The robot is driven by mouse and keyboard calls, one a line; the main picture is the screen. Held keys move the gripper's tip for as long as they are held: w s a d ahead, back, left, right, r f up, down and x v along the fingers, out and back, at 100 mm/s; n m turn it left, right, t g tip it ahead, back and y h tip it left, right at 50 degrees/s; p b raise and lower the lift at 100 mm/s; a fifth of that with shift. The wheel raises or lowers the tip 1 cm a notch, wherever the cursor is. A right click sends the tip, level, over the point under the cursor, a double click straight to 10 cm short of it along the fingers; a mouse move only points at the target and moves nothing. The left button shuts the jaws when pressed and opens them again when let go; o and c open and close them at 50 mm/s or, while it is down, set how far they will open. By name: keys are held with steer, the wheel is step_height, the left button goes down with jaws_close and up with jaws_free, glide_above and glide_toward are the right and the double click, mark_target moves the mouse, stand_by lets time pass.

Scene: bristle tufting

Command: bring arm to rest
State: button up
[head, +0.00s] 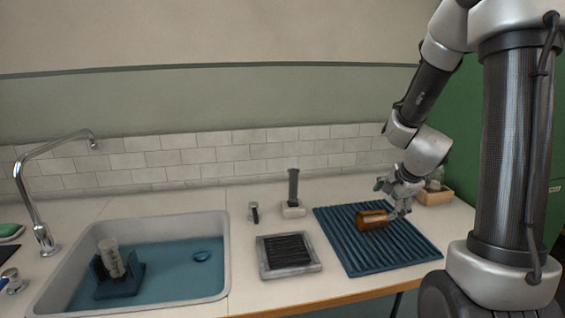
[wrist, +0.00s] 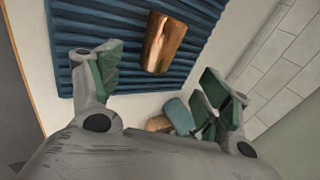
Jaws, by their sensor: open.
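My gripper (head: 401,197) is at the right end of the counter, just above the right part of the ribbed blue mat (head: 350,248). In the wrist view its two green-padded fingers (wrist: 160,82) are spread apart. An amber-brown cup or bottle (head: 371,220) lies on its side on the mat, close to the fingertips. In the wrist view the brown piece (wrist: 163,43) lies beyond the fingertips, on the mat's ribs, with nothing between the pads. My arm reaches down from the upper right.
A sink (head: 218,268) at left holds a blue block with a pale cylinder (head: 111,258). A dark bristled tray (head: 287,255), an upright black-handled tool (head: 293,188) and a small fitting (head: 254,212) stand mid-counter. A faucet (head: 40,190) rises at left.

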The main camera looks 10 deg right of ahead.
steer(key=s+a+r+n+g+y, duration=0.2)
steer(key=s+a+n+g, duration=0.25)
steer(key=s+n, duration=0.45)
steer(key=s+a+r+n+t+h, duration=0.1)
steer(key=s+a+r+n+t, duration=0.1)
steer(key=s+r+n, duration=0.6)
steer(key=s+r+t, duration=0.1)
steer(key=s+r, duration=0.6)
steer(key=shift+a+h, duration=0.35)
steer(key=shift+h, duration=0.05)
